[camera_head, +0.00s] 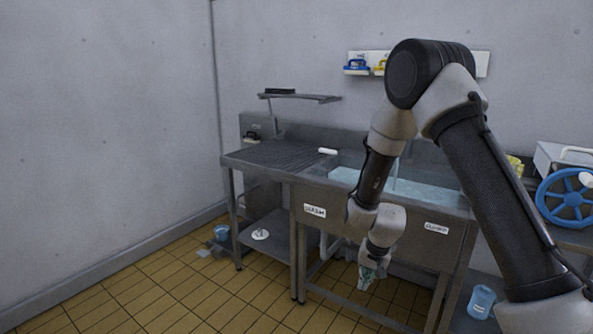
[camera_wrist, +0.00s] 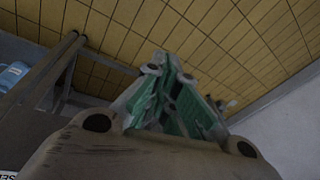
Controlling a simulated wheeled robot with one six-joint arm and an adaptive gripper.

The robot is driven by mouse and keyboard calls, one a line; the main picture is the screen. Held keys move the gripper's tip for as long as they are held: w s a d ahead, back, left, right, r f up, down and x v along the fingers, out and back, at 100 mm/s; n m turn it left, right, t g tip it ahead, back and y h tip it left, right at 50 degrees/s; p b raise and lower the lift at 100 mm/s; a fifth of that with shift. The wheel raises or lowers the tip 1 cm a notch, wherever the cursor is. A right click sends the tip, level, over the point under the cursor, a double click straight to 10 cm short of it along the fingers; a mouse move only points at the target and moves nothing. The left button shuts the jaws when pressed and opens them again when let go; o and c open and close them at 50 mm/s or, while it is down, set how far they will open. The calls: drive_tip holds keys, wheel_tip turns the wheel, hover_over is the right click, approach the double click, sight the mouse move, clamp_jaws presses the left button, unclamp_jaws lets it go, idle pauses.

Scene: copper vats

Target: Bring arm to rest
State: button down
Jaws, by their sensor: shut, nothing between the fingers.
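My arm spans the right half of the head view, raised at the elbow and bent down at the forearm. My gripper (camera_head: 367,277) hangs low in front of the sink's legs, pointing down toward the tiled floor. In the wrist view my gripper (camera_wrist: 168,85) has its green-padded fingers together with nothing between them. The arm hides part of the sink and the wall behind it.
A blue wheel (camera_head: 567,199) is at the right. A blue container (camera_head: 481,301) stands low at right. The tiled floor (camera_head: 150,290) at left is mostly clear.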

drive_tip(key=s+d+r+n, duration=0.1)
drive_tip(key=s+d+r, duration=0.4)
drive_tip(key=s+r, duration=0.4)
drive_tip(key=s+d+r+n+t, duration=0.1)
drive_tip(key=s+d+r, duration=0.4)
drive_tip(key=s+r, duration=0.5)
drive_tip(key=s+d+r+n+t+h, duration=0.1)
drive_tip(key=s+d+r, duration=0.4)
drive_tip(key=s+r, duration=0.4)
drive_tip(key=shift+s+d+r, duration=0.35)
drive_tip(key=shift+d+r, duration=0.05)
drive_tip(key=shift+r, duration=3.45)
